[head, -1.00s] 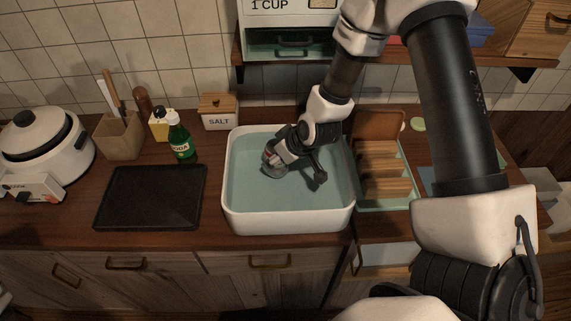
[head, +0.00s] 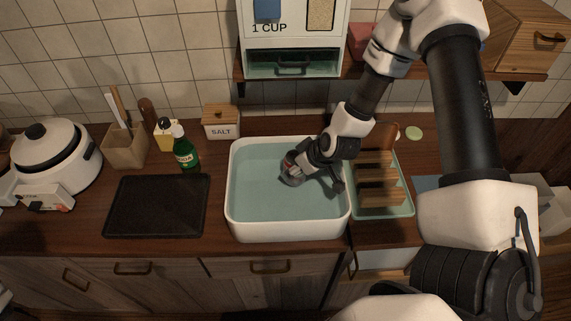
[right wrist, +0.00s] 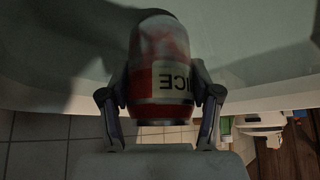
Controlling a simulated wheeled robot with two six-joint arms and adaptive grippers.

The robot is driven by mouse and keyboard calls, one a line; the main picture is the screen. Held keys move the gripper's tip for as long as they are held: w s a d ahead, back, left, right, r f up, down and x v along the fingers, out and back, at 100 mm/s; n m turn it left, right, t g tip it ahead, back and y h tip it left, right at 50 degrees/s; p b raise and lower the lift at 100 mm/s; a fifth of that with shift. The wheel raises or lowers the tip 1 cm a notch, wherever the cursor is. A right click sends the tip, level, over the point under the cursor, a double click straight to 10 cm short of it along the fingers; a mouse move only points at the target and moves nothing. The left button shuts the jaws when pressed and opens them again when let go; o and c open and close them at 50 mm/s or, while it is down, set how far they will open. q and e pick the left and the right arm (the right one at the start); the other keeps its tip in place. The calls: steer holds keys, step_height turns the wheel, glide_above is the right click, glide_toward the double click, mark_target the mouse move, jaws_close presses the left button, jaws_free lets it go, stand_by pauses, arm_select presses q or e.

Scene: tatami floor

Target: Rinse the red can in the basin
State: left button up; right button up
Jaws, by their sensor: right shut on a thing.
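The white basin (head: 288,232) stands on the counter with blue-green water inside. My right gripper (head: 296,168) reaches into it from the upper right. In the right wrist view the gripper (right wrist: 160,105) is shut on the red can (right wrist: 145,85), with one finger on each side. The can carries a pale label with dark letters, and its far part looks whitish and blurred. In the head view the can (head: 291,171) is small, mostly covered by the gripper, and inside the basin; how deep it sits in the water I cannot tell. My left gripper is not in view.
A teal rack with wooden slats (head: 396,207) stands close right of the basin. A black tray (head: 157,207), a green soda bottle (head: 184,150) and a salt box (head: 220,122) are to the left. A dispenser (head: 291,38) hangs above the back.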

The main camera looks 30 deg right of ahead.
steer(key=shift+f, duration=0.1)
steer(key=shift+w+a+f+b, duration=0.2)
steer(key=shift+a+b, duration=0.1)
steer(key=shift+b, duration=0.2)
steer(key=w+a+b, duration=0.2)
steer(key=a+b, duration=0.1)
steer(key=shift+w+a+r+b, duration=0.15)
steer(key=shift+a+r+b, duration=0.05)
steer(key=shift+a+b, duration=0.25)
steer(key=shift+d, duration=0.1)
steer(key=shift+r, duration=0.1)
